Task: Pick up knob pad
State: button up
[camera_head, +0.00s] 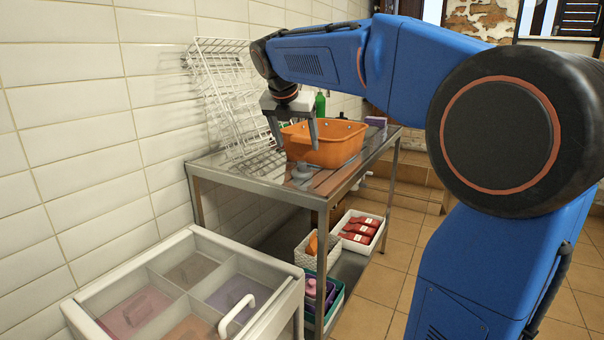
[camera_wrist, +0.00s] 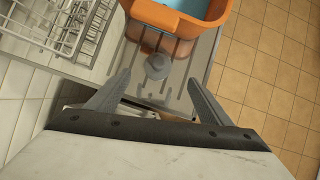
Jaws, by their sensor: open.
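The knob pad looks to be the small grey round piece with a raised knob (camera_wrist: 157,67). It lies on the ribbed grey draining surface of the metal table, just in front of the orange basin; in the head view it shows as a grey shape (camera_head: 302,173). My gripper (camera_head: 297,147) is open and empty above the table's near end, its fingers pointing down. In the wrist view the fingers (camera_wrist: 160,78) stand wide apart, with the grey piece between and beyond their tips. It appears below the fingers, not touched.
The orange basin (camera_head: 335,155) stands close behind the piece. A white wire rack (camera_head: 225,100) leans by the wall at left. A compartment box with a clear lid (camera_head: 185,290) is in front. Baskets with red packs (camera_head: 362,228) are on the lower shelf. Tiled floor lies right.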

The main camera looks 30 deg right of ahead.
aim_at(301, 163)
jog(key=x, duration=1.2)
jog(key=shift+w+a, duration=0.1)
jog(key=shift+w, duration=0.05)
jog(key=c, duration=1.1)
